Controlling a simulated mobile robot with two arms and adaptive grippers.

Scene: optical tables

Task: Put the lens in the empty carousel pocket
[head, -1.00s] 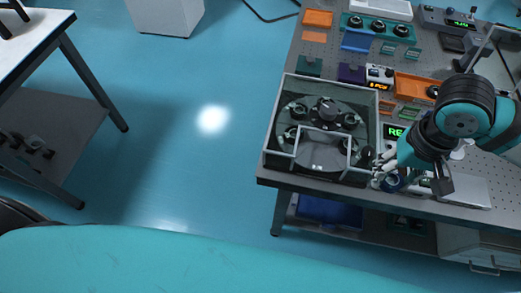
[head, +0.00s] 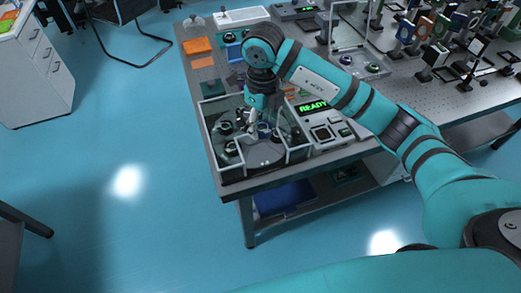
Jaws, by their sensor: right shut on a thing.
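The carousel (head: 262,156) is a dark round plate inside a clear-walled enclosure at the near left corner of the optical table. Several dark round holders with greenish rims sit around it. My right gripper (head: 252,122) reaches down over the enclosure's back part and is shut on what looks like the lens (head: 264,130), a small piece with a blue ring. The lens is low, close to the carousel; I cannot tell whether it touches it. The gripper hides part of the carousel, and I cannot make out the empty pocket. My left gripper is out of view.
The enclosure's clear walls (head: 288,159) stand around the carousel. A white unit with a green READY display (head: 313,107) is just right of it. Optics on posts stand at the back right.

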